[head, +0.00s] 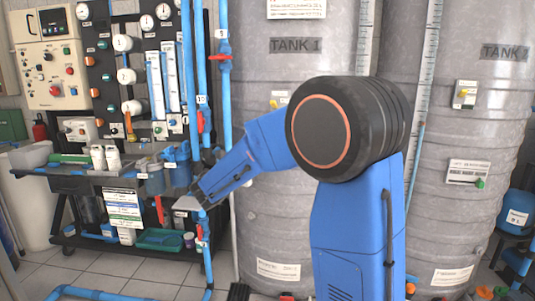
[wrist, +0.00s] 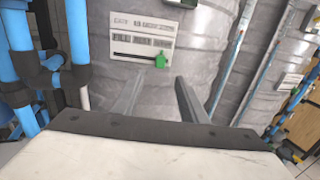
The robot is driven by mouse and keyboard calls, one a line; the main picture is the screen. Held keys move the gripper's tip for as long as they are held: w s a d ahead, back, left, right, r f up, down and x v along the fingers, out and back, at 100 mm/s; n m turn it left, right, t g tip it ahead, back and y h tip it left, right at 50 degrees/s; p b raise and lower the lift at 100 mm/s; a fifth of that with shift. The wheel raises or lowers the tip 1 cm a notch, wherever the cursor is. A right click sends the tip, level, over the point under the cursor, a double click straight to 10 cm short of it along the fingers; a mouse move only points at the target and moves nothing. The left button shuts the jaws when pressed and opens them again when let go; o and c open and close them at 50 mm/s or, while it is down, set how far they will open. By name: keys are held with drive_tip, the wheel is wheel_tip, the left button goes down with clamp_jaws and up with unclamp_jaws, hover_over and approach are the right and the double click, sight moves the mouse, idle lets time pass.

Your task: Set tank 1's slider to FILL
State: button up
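In the wrist view, a white slider plate (wrist: 143,38) is fixed to a grey tank wall. It has a dark slot (wrist: 132,55) and a green knob (wrist: 161,61) at the slot's right end. The word FILL seems to stand above the slot's left part; the other word is blurred. In the head view my gripper (head: 192,198) is left of the TANK 1 barrel (head: 265,80), whose slider plate does not show; my arm covers part of the barrel.
Blue pipes with red valves (head: 205,120) stand close by my gripper; blue pipes (wrist: 75,45) also fill the wrist view's left. A second tank (head: 495,120) has its own plate with a green knob (head: 480,183). A cluttered bench (head: 90,175) stands left.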

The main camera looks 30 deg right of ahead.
drive_tip(key=x, duration=1.4)
drive_tip(key=shift+d+f, duration=0.1)
drive_tip(key=shift+d, duration=0.05)
drive_tip(key=shift+w, duration=0.1)
clamp_jaws()
